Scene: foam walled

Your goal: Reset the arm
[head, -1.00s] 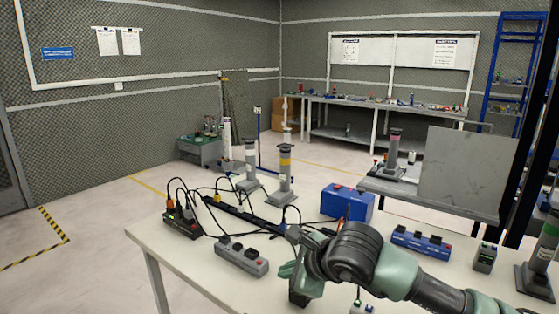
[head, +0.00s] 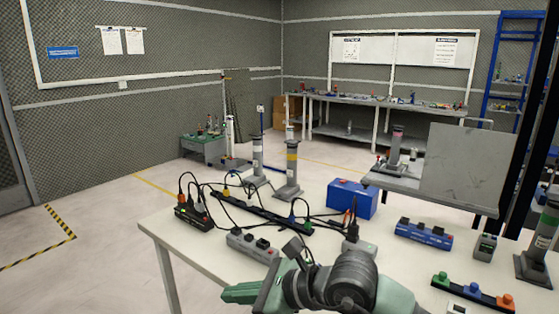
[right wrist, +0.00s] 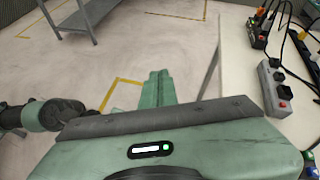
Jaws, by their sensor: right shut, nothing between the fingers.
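My right arm comes in at the bottom of the head view. Its green right gripper (head: 240,292) points left over the near edge of the white table. In the right wrist view its two fingers (right wrist: 158,88) lie together, shut and empty, with floor beyond them. A dark and green arm part, which looks like mine, shows at the left of the wrist view. My left gripper is not in view.
The table (head: 180,250) carries a grey power strip (head: 252,246) close to my right gripper, a long black strip (head: 252,212), cables, a blue box (head: 352,198) and a blue strip (head: 423,234). A button bar (head: 472,292) lies at the right. Open floor (head: 90,240) is at the left.

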